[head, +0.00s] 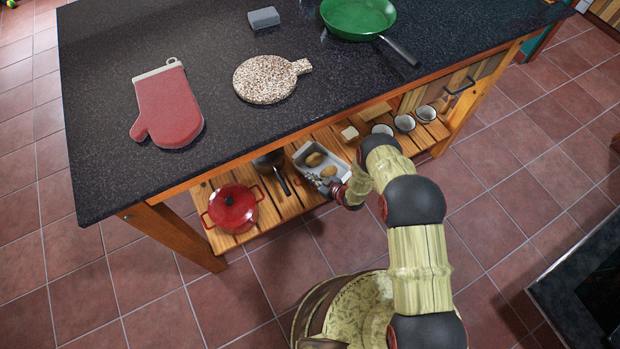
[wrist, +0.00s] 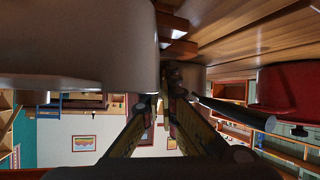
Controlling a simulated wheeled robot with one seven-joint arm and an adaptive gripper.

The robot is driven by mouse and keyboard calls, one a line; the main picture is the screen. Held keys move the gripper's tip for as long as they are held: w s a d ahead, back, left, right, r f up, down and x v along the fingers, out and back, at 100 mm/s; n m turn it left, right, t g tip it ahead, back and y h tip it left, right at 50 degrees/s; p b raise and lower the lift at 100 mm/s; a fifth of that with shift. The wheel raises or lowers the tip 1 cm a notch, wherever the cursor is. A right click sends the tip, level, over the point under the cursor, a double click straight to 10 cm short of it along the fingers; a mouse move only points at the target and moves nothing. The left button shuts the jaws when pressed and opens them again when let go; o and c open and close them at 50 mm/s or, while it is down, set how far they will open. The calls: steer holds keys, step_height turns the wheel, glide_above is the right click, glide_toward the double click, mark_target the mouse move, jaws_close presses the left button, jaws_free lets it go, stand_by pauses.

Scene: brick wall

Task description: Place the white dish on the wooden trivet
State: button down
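The white dish (head: 309,172) is a rectangular tray on the lower shelf of the table, with brown, bread-like or potato-like pieces inside. Its pale wall fills the upper left of the wrist view (wrist: 90,40). A round, speckled brown-and-white board with a short handle, the likely trivet (head: 264,80), lies flat on the dark tabletop, empty.
A red lidded pot (head: 232,208) and a dark pan (head: 270,161) stand left of the dish; small bowls (head: 404,123) stand right. The tabletop (head: 220,50) overhangs the shelf.

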steer(key=shift+w, duration=0.2)
steer(key=c, duration=2.6)
jaws_free()
steer(key=shift+s+f, duration=0.1)
steer(key=shift+f, duration=0.05)
steer(key=o, duration=0.6)
steer(key=shift+c, duration=0.2)
steer(key=shift+s+d+r, duration=0.1)
steer(key=shift+r, duration=0.15)
steer(key=p+v, duration=0.4)
steer(key=v, duration=0.7)
steer(key=shift+s+d, duration=0.25)
